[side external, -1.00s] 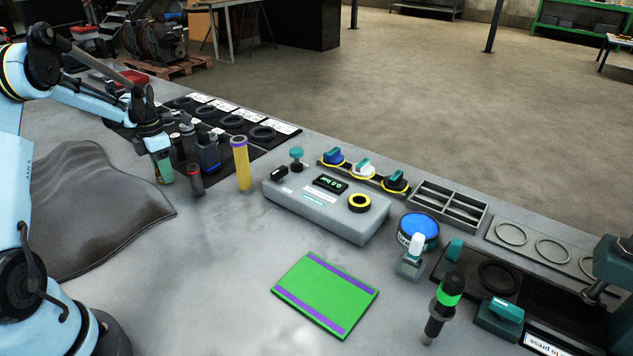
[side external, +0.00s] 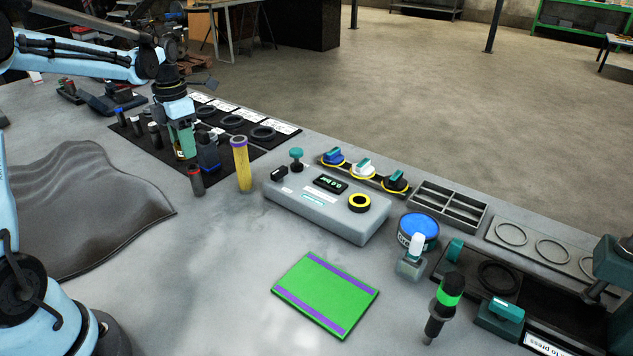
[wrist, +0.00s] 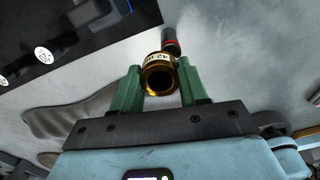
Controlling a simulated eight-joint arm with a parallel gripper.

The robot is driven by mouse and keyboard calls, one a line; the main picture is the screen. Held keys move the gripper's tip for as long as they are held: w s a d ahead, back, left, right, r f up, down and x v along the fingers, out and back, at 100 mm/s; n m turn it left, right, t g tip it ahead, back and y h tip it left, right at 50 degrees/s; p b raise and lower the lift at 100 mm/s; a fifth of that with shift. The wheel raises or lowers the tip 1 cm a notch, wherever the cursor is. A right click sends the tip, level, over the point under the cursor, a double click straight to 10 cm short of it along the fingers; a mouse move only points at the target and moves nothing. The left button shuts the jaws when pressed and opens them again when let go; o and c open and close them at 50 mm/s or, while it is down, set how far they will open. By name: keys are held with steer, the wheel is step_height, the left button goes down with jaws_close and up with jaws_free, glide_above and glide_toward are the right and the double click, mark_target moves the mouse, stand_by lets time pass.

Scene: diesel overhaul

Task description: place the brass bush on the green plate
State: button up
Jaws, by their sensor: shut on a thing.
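The brass bush (wrist: 158,63) is a short, hollow gold ring with a white label, gripped between the green fingers of my gripper (wrist: 160,76) in the wrist view. In the side view, my gripper (side external: 184,148) points down at the left, near the edge of the dark tool mat, and its fingers largely hide the bush. The green plate (side external: 325,293) lies flat on the bench at the lower middle. It has purple stripes along two edges, is empty, and is well to the right of my gripper.
A red-banded dark cylinder (side external: 196,181) and a tall yellow tube (side external: 242,165) stand just right of my gripper. A grey control box (side external: 318,208) lies behind the plate. A black-and-green tool (side external: 442,308) stands right of the plate. Bare bench lies left of the plate.

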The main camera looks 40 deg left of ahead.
steer(key=shift+d+r, duration=0.45)
steer(key=shift+r, duration=0.15)
step_height(320, 180, up, 6)
steer(key=shift+f, duration=0.1)
steer(key=w+d+m, duration=0.1)
steer(key=d+m, duration=0.8)
steer(key=d, duration=1.7)
steer(key=s+d+m, duration=0.5)
steer(key=s+d, duration=0.2)
steer(key=d, duration=0.3)
steer(key=s+d+m, duration=0.5)
steer(key=s+d, duration=0.3)
steer(key=d, duration=0.2)
glide_above(325, 290)
step_height(325, 290, down, 12)
steer(key=shift+s+f, duration=0.1)
steer(key=shift+f, duration=2)
